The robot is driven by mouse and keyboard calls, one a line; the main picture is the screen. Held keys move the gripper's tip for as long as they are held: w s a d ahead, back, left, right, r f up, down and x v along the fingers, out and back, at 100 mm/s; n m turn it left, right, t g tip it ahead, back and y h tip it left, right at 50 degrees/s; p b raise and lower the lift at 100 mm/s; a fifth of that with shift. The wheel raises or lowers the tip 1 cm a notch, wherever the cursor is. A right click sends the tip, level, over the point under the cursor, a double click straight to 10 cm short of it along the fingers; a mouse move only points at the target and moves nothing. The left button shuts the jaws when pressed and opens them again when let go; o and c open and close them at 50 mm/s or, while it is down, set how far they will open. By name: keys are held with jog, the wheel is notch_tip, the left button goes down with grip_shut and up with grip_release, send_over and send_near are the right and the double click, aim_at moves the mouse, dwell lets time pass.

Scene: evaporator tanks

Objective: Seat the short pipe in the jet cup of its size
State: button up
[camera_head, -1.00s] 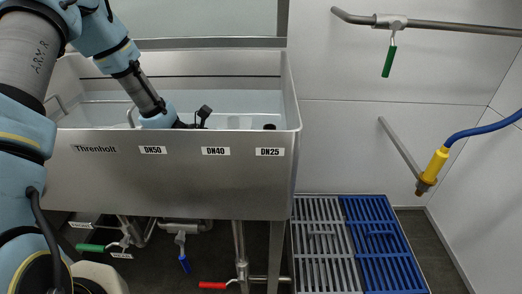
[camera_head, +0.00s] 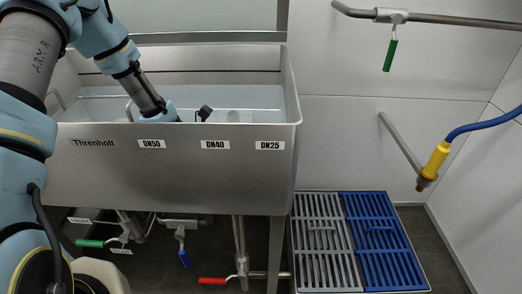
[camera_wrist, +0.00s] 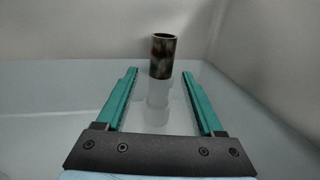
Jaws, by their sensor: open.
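The short pipe (camera_wrist: 162,56) is a dark, brownish open tube standing upright in the wrist view. A pale shape lies below it; I cannot tell whether it is a reflection or a support. My gripper (camera_wrist: 160,72) is open, its two teal fingers spread, with the pipe ahead of and between the fingertips, apart from both. In the head view my gripper is down in the steel tank (camera_head: 170,175), hidden behind its front wall, and the pipe is hidden too. The front wall carries the labels DN50 (camera_head: 151,144), DN40 (camera_head: 215,145) and DN25 (camera_head: 269,145). No jet cup shows clearly.
The tank walls surround my gripper. Valves with green (camera_head: 89,243), blue (camera_head: 184,259) and red (camera_head: 212,281) handles sit below the tank. A grey and blue floor grate (camera_head: 375,240) lies to the right. A yellow nozzle (camera_head: 434,160) on a blue hose hangs at right.

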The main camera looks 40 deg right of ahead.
notch_tip(320, 180, up, 10)
dwell(0.6)
dwell(0.4)
